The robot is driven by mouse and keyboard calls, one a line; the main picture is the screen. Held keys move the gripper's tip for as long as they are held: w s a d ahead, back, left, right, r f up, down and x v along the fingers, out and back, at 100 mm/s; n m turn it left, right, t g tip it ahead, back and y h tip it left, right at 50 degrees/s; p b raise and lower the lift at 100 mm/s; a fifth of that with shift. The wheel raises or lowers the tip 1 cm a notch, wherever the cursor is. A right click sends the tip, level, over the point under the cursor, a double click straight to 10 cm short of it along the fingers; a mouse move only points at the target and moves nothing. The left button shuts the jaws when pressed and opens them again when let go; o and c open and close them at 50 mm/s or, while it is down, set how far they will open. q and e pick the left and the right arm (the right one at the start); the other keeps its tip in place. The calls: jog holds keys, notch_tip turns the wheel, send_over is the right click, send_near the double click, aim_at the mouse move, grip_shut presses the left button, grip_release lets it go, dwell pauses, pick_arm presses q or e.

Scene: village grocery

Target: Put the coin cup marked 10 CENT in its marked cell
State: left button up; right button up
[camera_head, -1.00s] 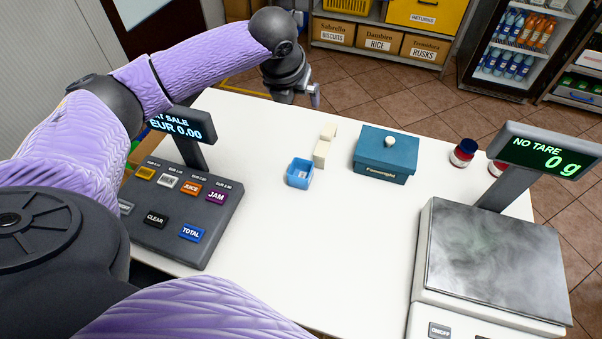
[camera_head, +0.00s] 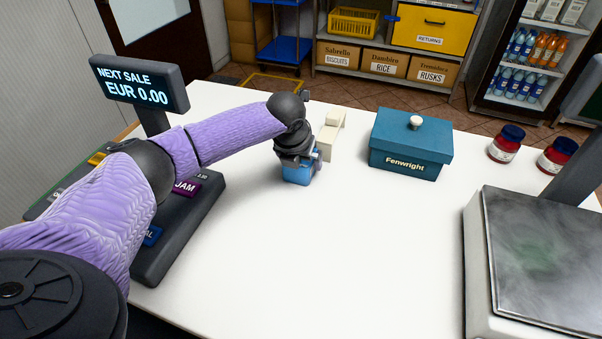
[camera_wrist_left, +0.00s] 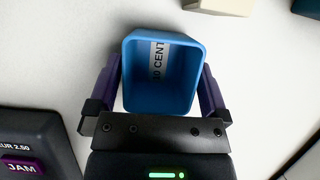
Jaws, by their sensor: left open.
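The blue coin cup (camera_head: 298,177) stands on the white counter. In the left wrist view the cup (camera_wrist_left: 178,95) is open-topped and empty, with a label reading 10 CENT on an inner wall. My left gripper (camera_head: 300,161) is right over the cup in the head view. In the wrist view its open fingers (camera_wrist_left: 160,70) are on either side of the cup; whether they touch it cannot be told. I cannot make out a marked cell in either view. My right gripper is not in view.
A cream block-like object (camera_head: 330,136) stands just behind the cup. A teal Fenwright box (camera_head: 410,146) is to its right, then two red jars (camera_head: 506,143). The till (camera_head: 176,225) is at left, the scale (camera_head: 540,250) at right. The counter's middle is clear.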

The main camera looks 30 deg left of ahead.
pick_arm(q)
jog(key=shift+w+f, duration=0.15)
jog(key=shift+f, duration=0.2)
jog(key=shift+r, duration=0.1)
jog(key=c, duration=0.9)
